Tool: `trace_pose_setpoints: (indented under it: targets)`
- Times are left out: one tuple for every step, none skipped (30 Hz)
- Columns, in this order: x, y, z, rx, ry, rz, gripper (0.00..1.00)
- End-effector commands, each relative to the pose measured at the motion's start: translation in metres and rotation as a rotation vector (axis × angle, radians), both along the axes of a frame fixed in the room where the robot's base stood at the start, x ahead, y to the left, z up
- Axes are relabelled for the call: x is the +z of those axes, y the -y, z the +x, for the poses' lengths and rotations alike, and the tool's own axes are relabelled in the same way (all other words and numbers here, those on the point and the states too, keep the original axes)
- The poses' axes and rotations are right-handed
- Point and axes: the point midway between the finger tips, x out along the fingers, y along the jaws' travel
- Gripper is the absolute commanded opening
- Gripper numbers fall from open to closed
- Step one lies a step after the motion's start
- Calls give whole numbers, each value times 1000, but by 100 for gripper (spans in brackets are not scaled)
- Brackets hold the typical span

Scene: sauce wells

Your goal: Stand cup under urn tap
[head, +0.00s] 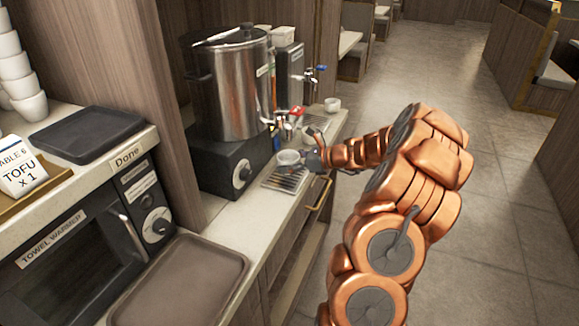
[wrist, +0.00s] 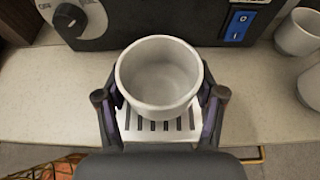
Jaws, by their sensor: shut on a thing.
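The white cup (head: 288,157) is held upright by my gripper (head: 304,157) over the slotted drip tray (head: 285,179). In the wrist view, the empty cup (wrist: 158,75) sits between the two fingers of my gripper (wrist: 160,98), which press on its sides. The slotted tray (wrist: 160,134) shows below it; I cannot tell whether the cup touches it. The steel urn (head: 235,90) stands on a black base (head: 225,170) just left of the cup.
Two cups (wrist: 298,32) stand right in the wrist view. A brown tray (head: 180,285) and towel warmer (head: 75,255) are nearer.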

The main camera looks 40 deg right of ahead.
Motion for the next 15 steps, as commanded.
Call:
trace_pose_setpoints:
  targets:
    - [-6,0,0,-1,-2,3,32]
    - [-9,0,0,-1,-2,3,32]
    - [-13,0,0,-1,-2,3,32]
    - [-15,0,0,-1,-2,3,32]
    - [-17,0,0,0,-2,3,32]
    - [-19,0,0,0,-2,3,32]
    - [-20,0,0,0,-2,3,32]
    - [-20,0,0,0,-2,3,32]
    - [-21,0,0,-1,-1,2,32]
    - [-20,0,0,-1,-1,2,32]
    - [-20,0,0,-1,-1,2,32]
    - [-20,0,0,0,-1,2,32]
    - [-20,0,0,0,0,2,32]
    - [-20,0,0,1,0,2,32]
    - [-21,0,0,0,0,2,32]
